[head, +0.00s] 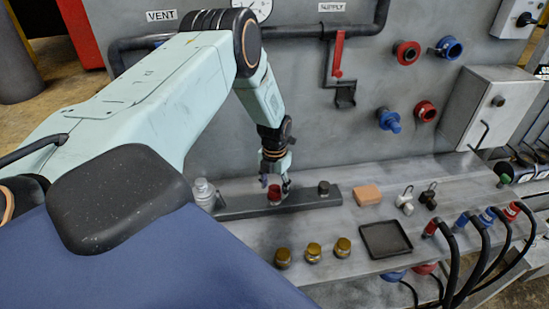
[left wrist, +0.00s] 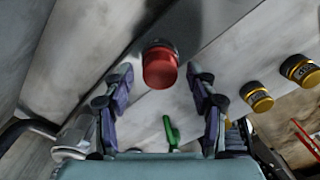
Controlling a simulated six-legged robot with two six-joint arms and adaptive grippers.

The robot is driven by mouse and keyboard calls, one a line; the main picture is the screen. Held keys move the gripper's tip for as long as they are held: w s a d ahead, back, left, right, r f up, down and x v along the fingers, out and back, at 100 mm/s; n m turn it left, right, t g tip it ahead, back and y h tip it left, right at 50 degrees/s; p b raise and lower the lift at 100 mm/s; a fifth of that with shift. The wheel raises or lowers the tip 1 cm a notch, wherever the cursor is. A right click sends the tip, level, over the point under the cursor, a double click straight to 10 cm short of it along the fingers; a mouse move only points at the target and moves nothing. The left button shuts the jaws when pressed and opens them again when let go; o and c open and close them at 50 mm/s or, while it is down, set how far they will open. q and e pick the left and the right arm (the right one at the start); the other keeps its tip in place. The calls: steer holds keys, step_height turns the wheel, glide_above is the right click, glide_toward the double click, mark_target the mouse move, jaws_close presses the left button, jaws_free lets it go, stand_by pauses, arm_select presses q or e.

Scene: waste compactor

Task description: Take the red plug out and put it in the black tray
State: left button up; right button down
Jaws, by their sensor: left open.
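The red plug (head: 274,194) stands upright in a long grey block on the bench. It also shows in the left wrist view (left wrist: 160,66), just beyond and between my fingertips. My left gripper (head: 275,180) is open and points down, close above the plug, with fingers on either side of it. In the left wrist view its fingertips (left wrist: 158,78) stand apart with nothing held. The black tray (head: 385,240) lies empty on the bench at the right front. My right gripper is not in view.
Several yellow-capped jars (head: 313,251) stand in front of the block. A dark plug (head: 324,187) sits at the block's right, and a silver bottle (head: 204,192) at its left end. An orange sponge-like block (head: 367,195) lies behind the tray. Hoses with coloured ends (head: 460,222) rise at the right.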

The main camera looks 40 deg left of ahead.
arm_select(q)
steer(key=m, duration=1)
steer(key=shift+b, duration=0.35)
steer(key=m+b, duration=0.1)
steer(key=m, duration=0.4)
steer(key=shift+m, duration=0.3)
steer(key=m+b, duration=0.1)
steer(key=m, duration=0.4)
